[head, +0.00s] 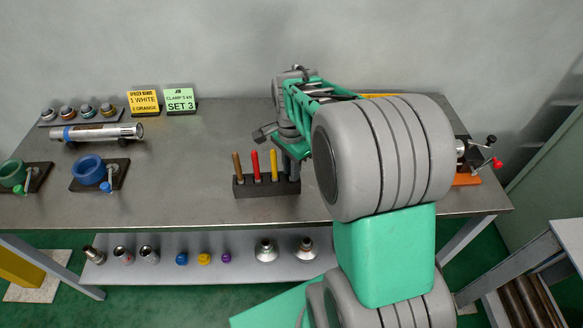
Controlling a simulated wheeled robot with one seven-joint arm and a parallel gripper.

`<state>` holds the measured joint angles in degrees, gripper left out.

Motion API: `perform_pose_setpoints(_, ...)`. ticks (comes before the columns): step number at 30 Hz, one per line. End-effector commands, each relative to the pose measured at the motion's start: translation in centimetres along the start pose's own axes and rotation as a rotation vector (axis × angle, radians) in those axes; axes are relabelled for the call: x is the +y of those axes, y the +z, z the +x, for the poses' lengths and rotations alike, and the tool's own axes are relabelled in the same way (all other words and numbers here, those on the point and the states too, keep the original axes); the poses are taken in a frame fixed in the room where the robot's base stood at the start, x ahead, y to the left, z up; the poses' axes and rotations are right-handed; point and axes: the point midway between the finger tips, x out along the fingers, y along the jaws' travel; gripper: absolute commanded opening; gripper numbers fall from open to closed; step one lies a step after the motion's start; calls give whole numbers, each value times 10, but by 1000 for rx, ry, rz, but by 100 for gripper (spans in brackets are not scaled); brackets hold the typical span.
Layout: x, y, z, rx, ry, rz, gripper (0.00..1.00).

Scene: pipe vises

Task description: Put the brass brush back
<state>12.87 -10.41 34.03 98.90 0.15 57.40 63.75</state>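A dark tool rack (266,187) stands near the front edge of the bench, holding upright handles: a brown one (237,166), a red one (255,163) and a yellow one (274,164). I cannot tell which item, if any of these, is the brass brush; no bristles show. My gripper (284,146) is above and beside the right end of the rack, close to the yellow handle. A dark piece (264,133) juts out to its left. The gripper is small and partly hidden by my arm, so whether it holds anything is unclear.
On the bench are a silver cylinder (103,132), a blue vise (88,170), a green vise (14,173), a yellow card (144,102) and a green card (180,100). A red-handled vise (480,160) is at right. The bench between the blue vise and the rack is clear.

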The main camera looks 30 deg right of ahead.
Motion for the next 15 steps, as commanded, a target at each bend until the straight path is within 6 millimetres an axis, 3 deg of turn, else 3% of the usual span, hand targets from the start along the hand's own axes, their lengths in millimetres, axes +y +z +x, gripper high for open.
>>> perform_pose_setpoints(6, 0, 0, 0, 0, 1, 0, 36)
perform_pose_setpoints(15, 0, 0, -9, 0, 0, 0, 36)
